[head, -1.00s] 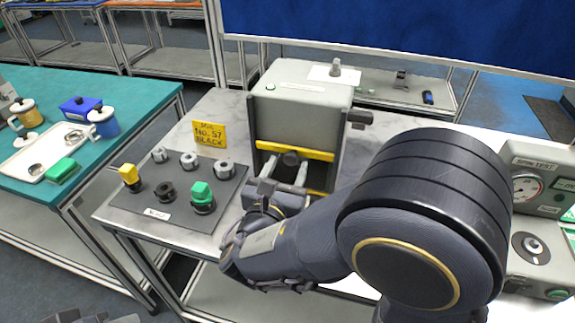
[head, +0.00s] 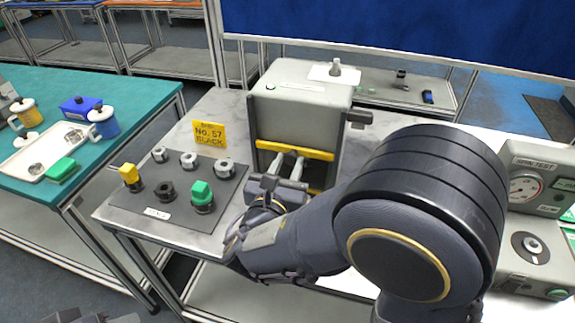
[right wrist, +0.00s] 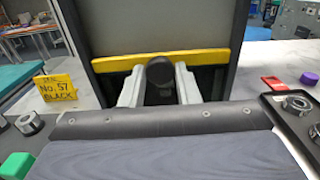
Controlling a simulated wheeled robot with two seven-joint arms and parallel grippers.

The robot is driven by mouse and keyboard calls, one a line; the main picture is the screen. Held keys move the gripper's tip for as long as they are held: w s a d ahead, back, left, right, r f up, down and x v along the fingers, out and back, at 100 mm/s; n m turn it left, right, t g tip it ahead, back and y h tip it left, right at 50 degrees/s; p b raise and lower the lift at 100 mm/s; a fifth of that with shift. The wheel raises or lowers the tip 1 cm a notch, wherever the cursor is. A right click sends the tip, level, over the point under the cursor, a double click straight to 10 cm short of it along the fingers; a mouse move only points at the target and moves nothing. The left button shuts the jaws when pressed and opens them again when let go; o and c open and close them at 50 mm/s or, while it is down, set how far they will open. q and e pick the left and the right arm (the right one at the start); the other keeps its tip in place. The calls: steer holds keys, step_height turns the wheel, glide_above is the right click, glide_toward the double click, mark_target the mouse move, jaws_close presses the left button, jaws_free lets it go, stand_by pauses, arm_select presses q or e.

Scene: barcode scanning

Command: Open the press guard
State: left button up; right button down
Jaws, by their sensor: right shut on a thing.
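The grey press (head: 300,100) stands at the middle of the bench. Its guard has a yellow bar (head: 318,155) across the front, also plain in the right wrist view (right wrist: 110,64). A dark round knob (right wrist: 160,72) sits at the bar's middle. My right gripper (head: 289,155) reaches in from the front and is shut on this knob, one pale finger on each side in the right wrist view (right wrist: 160,80). In the head view the fingers largely hide the knob. Only dark parts of my left arm show at the bottom left, and its jaws cannot be made out.
A grey board (head: 150,200) with several fittings and a yellow sign (head: 209,134) are left of the press. A test unit with a dial (head: 526,187) stands at the right. Upright dark posts flank the guard. My right arm covers much of the bench front.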

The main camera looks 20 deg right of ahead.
step_height(320, 180, up, 10)
steer(key=p, duration=0.8)
steer(key=c, duration=1.1)
jaws_free()
steer(key=shift+f, duration=0.1)
steer(key=v, duration=0.8)
steer(key=shift+b, duration=0.4)
steer(key=shift+w+d, duration=0.1)
